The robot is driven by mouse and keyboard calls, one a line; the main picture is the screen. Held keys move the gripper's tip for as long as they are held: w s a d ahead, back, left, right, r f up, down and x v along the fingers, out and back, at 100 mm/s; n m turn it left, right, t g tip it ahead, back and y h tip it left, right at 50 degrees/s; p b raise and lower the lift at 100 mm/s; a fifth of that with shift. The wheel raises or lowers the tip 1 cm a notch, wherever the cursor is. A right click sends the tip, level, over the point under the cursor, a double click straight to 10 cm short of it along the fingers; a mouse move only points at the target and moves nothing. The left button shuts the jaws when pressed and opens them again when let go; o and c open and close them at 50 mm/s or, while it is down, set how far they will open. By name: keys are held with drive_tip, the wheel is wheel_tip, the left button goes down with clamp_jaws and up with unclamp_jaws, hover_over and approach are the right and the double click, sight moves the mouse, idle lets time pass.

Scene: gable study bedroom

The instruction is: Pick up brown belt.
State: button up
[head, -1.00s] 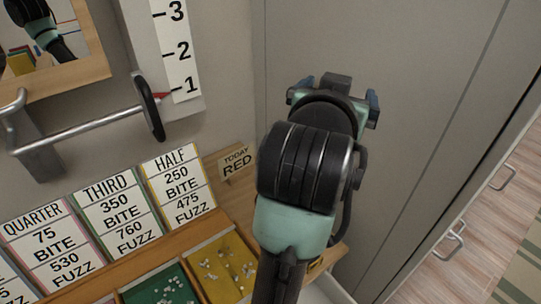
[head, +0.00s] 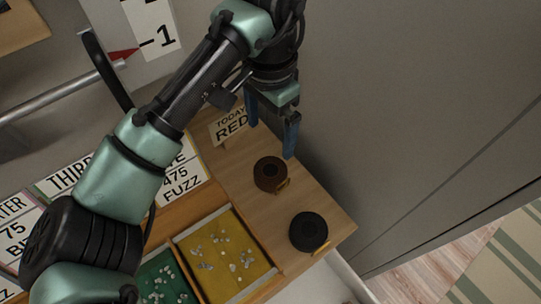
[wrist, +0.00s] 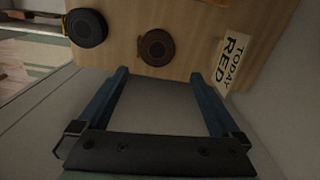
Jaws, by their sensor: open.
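The brown belt (head: 270,174) is a rolled coil with a small metal buckle, lying on the wooden shelf top near its back edge. It also shows in the wrist view (wrist: 156,47), beyond and between my fingertips. My gripper (head: 272,125) has blue fingers, spread open and empty, and hangs above and behind the brown belt, close to the grey panel. In the wrist view my gripper (wrist: 160,78) is apart from the belt, with nothing between its fingers.
A black belt coil (head: 309,232) lies in front of the brown one. A "TODAY RED" sign (head: 229,127) stands close to my gripper. Trays with yellow (head: 243,245) and green linings hold small pieces. The grey panel (head: 410,110) bounds the right side.

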sight(270, 170)
drive_tip(key=f, duration=1.2)
drive_tip(key=shift+s, duration=0.35)
drive_tip(key=shift+r, duration=0.1)
drive_tip(key=c, duration=1.2)
